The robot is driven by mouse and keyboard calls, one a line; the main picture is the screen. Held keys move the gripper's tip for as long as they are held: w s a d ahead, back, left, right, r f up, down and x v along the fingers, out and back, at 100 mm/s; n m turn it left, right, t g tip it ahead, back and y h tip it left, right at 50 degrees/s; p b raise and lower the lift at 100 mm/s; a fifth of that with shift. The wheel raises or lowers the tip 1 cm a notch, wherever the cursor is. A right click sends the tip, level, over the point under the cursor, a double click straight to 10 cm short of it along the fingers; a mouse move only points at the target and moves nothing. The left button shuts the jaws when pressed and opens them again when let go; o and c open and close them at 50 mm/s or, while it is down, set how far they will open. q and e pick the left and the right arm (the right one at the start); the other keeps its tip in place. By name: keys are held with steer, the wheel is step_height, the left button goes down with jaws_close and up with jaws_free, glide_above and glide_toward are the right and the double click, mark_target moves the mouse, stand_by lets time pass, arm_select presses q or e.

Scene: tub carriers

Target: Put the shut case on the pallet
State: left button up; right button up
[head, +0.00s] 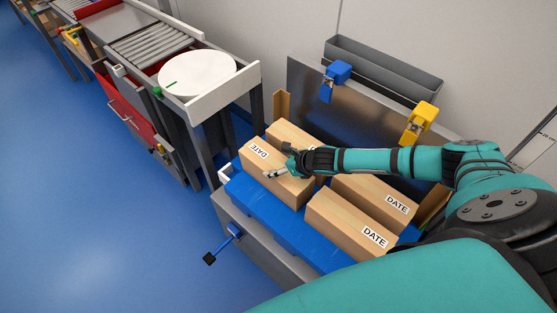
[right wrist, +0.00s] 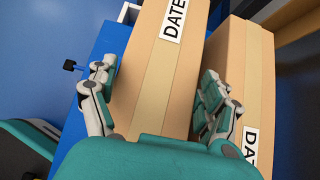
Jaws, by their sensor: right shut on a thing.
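Several shut tan cases with DATE labels are on the blue pallet (head: 250,203). My right gripper (head: 282,168) is shut on the front left case (head: 258,160), gripping it across its width from above. In the right wrist view, the fingers of the gripper (right wrist: 160,110) lie along both sides of this case (right wrist: 150,90). The held case sits level at the pallet's left end, close beside the back left case (head: 291,132). Whether its underside touches the pallet is hidden. My left gripper is not in view.
Two more cases, the front right (head: 345,220) and the back right (head: 365,192), stand on the pallet. A metal back panel (head: 305,85) rises behind them. A conveyor with a white round table (head: 197,73) stands at the left. A blue-black crank (head: 222,245) sticks out in front.

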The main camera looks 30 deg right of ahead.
steer(key=shift+w+f, duration=0.2)
steer(key=o, duration=1.6)
steer(key=shift+s+f, duration=0.2)
steer(key=shift+f, duration=0.05)
steer(key=shift+c, duration=0.2)
steer(key=shift+r, duration=0.1)
steer(key=v, duration=1.2)
steer(key=shift+p, duration=0.35)
